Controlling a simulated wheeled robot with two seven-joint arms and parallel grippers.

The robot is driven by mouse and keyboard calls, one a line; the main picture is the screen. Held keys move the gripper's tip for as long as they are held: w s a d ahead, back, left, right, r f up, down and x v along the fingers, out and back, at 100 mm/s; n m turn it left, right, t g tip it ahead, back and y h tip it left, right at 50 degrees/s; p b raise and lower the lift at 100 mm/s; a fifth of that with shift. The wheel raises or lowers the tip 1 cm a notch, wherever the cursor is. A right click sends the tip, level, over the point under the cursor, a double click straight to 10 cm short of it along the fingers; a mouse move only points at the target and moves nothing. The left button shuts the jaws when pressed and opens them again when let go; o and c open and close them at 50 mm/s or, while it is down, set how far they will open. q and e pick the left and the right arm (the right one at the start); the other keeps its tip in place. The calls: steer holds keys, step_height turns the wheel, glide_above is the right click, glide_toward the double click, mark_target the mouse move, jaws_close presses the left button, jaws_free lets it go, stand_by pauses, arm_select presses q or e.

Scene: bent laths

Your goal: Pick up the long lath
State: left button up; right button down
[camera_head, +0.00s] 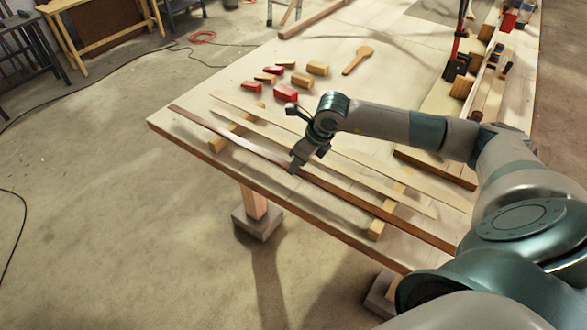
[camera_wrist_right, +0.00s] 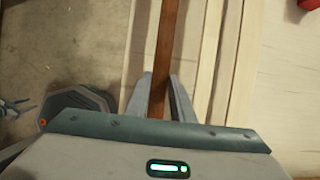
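A long, thin dark brown lath (camera_head: 245,146) runs diagonally along the near edge of the table, across light wooden blocks. It also shows in the right wrist view (camera_wrist_right: 167,45), running up the picture from between my fingers. My right gripper (camera_head: 294,168) reaches down onto its middle part. In the right wrist view, the two fingers of my right gripper (camera_wrist_right: 160,98) stand close on both sides of the dark lath and look shut on it. The lath appears to lie at block height. Paler laths (camera_head: 357,173) lie beside it, farther from the edge. My left gripper is not in view.
The supporting blocks (camera_head: 223,138) lie crosswise under the laths. Red and wooden pieces (camera_head: 286,93) and a wooden paddle (camera_head: 357,60) lie farther back on the table (camera_head: 240,77). Tools and timber (camera_head: 462,66) crowd the right side. Open floor lies to the left.

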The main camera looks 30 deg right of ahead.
stand_by(0.3)
steer(key=shift+r+b, duration=0.75)
steer(key=shift+r, duration=0.05)
steer(key=shift+w+d+r+b, duration=0.1)
steer(key=shift+d+r+b, duration=0.1)
steer(key=shift+r+b, duration=0.85)
steer(key=w+d+r+b, duration=0.4)
steer(key=d+r, duration=0.3)
steer(key=d, duration=0.3)
steer(key=shift+d+r, duration=0.2)
steer(key=shift+d, duration=0.05)
steer(key=shift+a+f, duration=0.1)
